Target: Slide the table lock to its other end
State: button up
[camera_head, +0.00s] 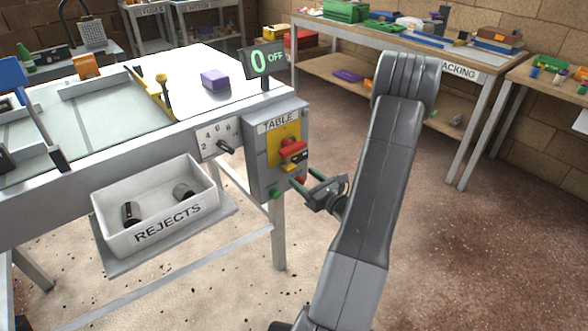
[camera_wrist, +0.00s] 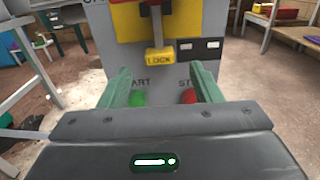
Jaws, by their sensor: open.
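The table lock is a small yellow tab marked LOCK (camera_wrist: 160,57), low on the front of the grey TABLE switch box (camera_head: 259,150). In the head view the lock (camera_head: 291,168) shows just below a red handle (camera_head: 293,148) on a yellow plate. My gripper (camera_head: 304,180) is open in front of the box's lower part, its two green fingers pointing at it. In the wrist view the lock lies between the fingers sideways and slightly above their tips (camera_wrist: 160,72). I see no contact with it.
A green START button (camera_wrist: 138,98) and a red STOP button (camera_wrist: 187,96) sit below the lock, partly behind my gripper. A dial and a white REJECTS bin (camera_head: 160,215) are left of the box. A display (camera_head: 264,60) reads 0 OFF.

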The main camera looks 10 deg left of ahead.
aim_at(292, 169)
jog(key=x, duration=0.5)
jog(key=shift+w+a, duration=0.15)
jog(key=shift+a, duration=0.1)
grip_shut()
notch_tip(292, 169, down, 3)
jog(key=b, duration=0.2)
jog(key=shift+r+b, duration=0.2)
jog(key=shift+b, duration=0.1)
grip_release()
jog(key=shift+d, duration=0.1)
